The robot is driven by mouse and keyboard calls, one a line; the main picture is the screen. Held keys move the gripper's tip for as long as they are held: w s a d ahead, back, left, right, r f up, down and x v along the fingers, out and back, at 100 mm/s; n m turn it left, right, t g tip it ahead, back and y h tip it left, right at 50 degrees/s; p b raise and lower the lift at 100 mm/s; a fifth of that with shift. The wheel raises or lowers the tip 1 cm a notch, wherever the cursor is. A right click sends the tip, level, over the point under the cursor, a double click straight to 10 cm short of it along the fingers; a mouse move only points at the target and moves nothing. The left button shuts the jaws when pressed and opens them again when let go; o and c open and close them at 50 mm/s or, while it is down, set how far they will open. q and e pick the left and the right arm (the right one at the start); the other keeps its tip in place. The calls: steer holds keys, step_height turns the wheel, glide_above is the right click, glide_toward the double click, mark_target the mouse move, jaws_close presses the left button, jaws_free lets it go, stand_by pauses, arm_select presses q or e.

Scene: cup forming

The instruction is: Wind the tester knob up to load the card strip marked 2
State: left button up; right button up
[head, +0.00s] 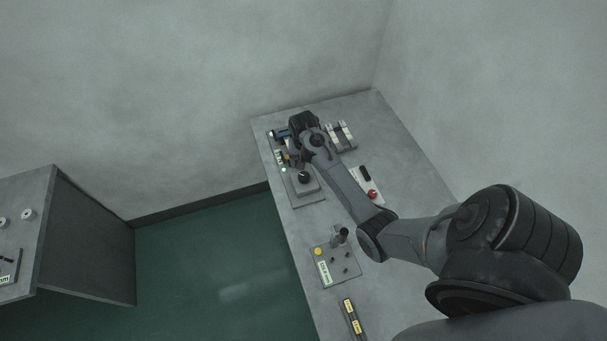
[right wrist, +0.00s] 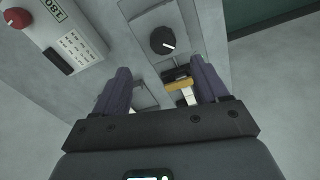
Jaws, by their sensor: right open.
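The tester knob (right wrist: 163,40) is round and black with a white pointer line, set on a light grey plate (right wrist: 140,15) in the right wrist view. It also shows in the head view (head: 304,177). My right gripper (right wrist: 162,82) is open, with its two dark fingers apart and the knob beyond their tips, not touched. A pale strip with a yellow-and-black clamp (right wrist: 180,84) shows near the right finger, partly hidden. No number is readable on it, so I cannot tell which strip it is. My left gripper is out of view.
A white box with a red button (right wrist: 18,18) and a display lies beside the tester; it is in the head view (head: 372,195) too. A rack with pale strips (head: 341,136) stands near the wall. A small plate with a yellow button (head: 318,252) sits nearer on the bench.

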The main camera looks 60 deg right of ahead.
mark_target(304, 176)
steer(key=shift+m+y, duration=0.4)
steer(key=shift+m, duration=0.2)
steer(key=f, duration=0.7)
steer(key=d+f, duration=0.1)
steer(key=f, duration=0.3)
steer(key=shift+w+b, duration=0.35)
steer(key=shift+c, duration=0.3)
steer(key=c, duration=1)
